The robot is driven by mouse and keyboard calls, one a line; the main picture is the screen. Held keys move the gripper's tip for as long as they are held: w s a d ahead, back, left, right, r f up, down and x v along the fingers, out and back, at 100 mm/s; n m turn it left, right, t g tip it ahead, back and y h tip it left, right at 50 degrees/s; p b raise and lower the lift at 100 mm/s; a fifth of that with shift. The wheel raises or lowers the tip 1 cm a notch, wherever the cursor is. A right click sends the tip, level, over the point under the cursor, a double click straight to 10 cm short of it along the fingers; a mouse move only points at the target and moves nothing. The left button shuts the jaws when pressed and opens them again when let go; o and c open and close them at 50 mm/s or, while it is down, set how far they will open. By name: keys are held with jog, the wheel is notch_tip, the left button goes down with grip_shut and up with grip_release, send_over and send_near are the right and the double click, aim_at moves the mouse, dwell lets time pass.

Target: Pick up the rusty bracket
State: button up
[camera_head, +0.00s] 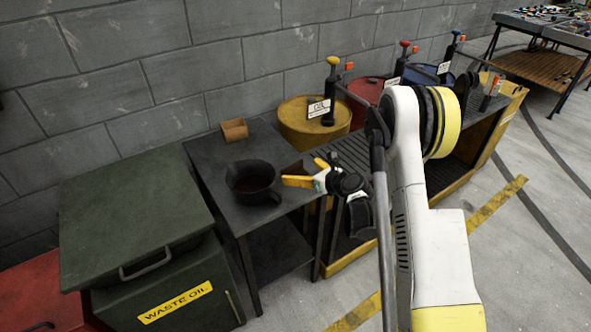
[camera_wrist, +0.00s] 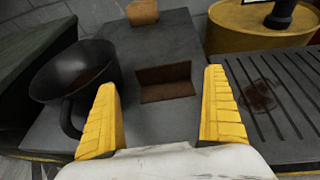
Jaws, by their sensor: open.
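The rusty bracket (camera_wrist: 166,84) is a dark brown, angled piece lying on the dark grey table (camera_wrist: 140,130). In the wrist view it sits between and beyond my two yellow fingertips, apart from both. I cannot clearly make it out in the head view, where my gripper is close to its place. My gripper (camera_head: 303,173) is open and empty, over the right side of the table; its spread fingers also fill the lower wrist view (camera_wrist: 160,80).
A black jug (camera_head: 252,182) with a handle stands left of my gripper, close to the left finger. A tan-brown block (camera_head: 234,130) lies at the table's back. A slotted grate (camera_wrist: 262,95) adjoins on the right, a yellow drum (camera_head: 315,125) behind. A green waste-oil bin (camera_head: 130,215) stands left.

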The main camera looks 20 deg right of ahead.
aim_at(292, 167)
jog(key=b+x, duration=0.1)
jog(key=x, duration=0.1)
jog(key=b+x, duration=0.1)
jog(key=x, duration=0.1)
jog(key=b+x, duration=0.1)
jog(key=x, duration=0.1)
jog(key=shift+w+d+f, duration=0.15)
jog(key=shift+w+f, duration=0.05)
jog(key=shift+w, duration=0.1)
jog(key=shift+r, duration=0.1)
jog(key=c, duration=1.2)
